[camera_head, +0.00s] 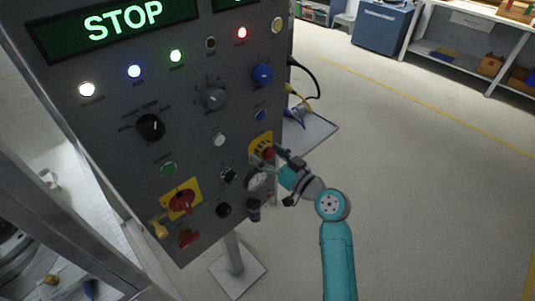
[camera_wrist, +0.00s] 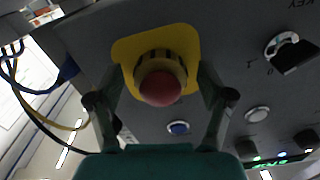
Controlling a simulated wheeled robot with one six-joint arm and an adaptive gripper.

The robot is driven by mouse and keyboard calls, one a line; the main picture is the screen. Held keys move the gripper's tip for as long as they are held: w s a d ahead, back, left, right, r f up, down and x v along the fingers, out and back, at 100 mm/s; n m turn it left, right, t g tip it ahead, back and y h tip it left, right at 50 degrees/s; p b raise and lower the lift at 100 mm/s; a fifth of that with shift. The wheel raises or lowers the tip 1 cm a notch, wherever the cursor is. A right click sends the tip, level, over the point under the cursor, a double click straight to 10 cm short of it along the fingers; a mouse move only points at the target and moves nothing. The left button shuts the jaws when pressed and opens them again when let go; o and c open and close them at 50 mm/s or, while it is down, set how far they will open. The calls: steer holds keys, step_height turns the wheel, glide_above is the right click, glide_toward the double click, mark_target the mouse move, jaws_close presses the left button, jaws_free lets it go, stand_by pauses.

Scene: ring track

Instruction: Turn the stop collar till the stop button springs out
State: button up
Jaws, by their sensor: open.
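The red stop button (camera_wrist: 160,88) faces the wrist camera, with its dark stop collar (camera_wrist: 160,60) around it on a yellow plate (camera_wrist: 180,38). In the head view the yellow plate (camera_head: 261,143) is near the panel's right edge, and my gripper partly covers the button (camera_head: 268,153). My gripper (camera_wrist: 157,82) is open, one finger on each side of the button and collar. I cannot tell whether the fingers touch the collar. My gripper (camera_head: 275,157) also shows at the panel in the head view.
The grey panel (camera_head: 110,95) has lamps, knobs and a lit STOP display (camera_head: 120,20). A key switch (camera_wrist: 288,50) and a blue button (camera_wrist: 178,128) are near my gripper. Cables (camera_head: 300,105) hang at the panel's right side. Open floor (camera_head: 420,180) lies to the right.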

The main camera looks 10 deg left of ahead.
steer(key=shift+c, duration=0.3)
steer(key=c, duration=1.1)
steer(key=m, duration=0.4)
steer(key=shift+m, duration=0.3)
steer(key=shift+s+a+r+m, duration=0.1)
steer(key=shift+s+m, duration=0.05)
steer(key=shift+m, duration=2.15)
steer(key=o, duration=1.2)
steer(key=shift+c, duration=0.2)
